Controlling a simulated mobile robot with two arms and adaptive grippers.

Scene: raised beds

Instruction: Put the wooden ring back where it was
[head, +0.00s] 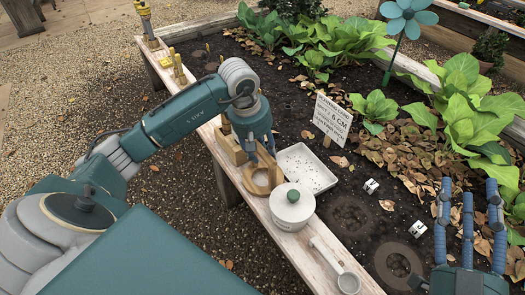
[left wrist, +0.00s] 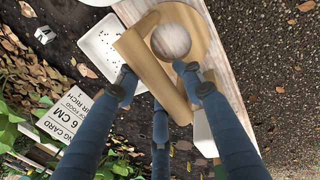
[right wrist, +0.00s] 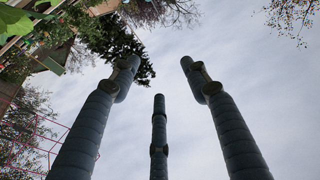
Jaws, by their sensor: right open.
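The wooden ring (head: 262,189) is a flat tan piece with a round hole and an upright wooden bar along one side. It is over the pale plank edge of the bed, between a white tray and a lidded pot. The ring (left wrist: 203,30) also shows in the left wrist view, with plank visible through its hole. My left gripper (head: 262,150) is over it, its fingers closed against both sides of the bar (left wrist: 150,60). I cannot tell whether the ring touches the plank. My right gripper (head: 468,195) is open and empty over the bed at the right, fingers pointing up.
The white tray (head: 318,176) with dark seeds and the white pot (head: 291,212) with a green knob stand close by. A white scoop (head: 345,280) lies nearer. A wooden block (head: 229,146) stands behind the ring. A sign (head: 331,118) stands in the soil.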

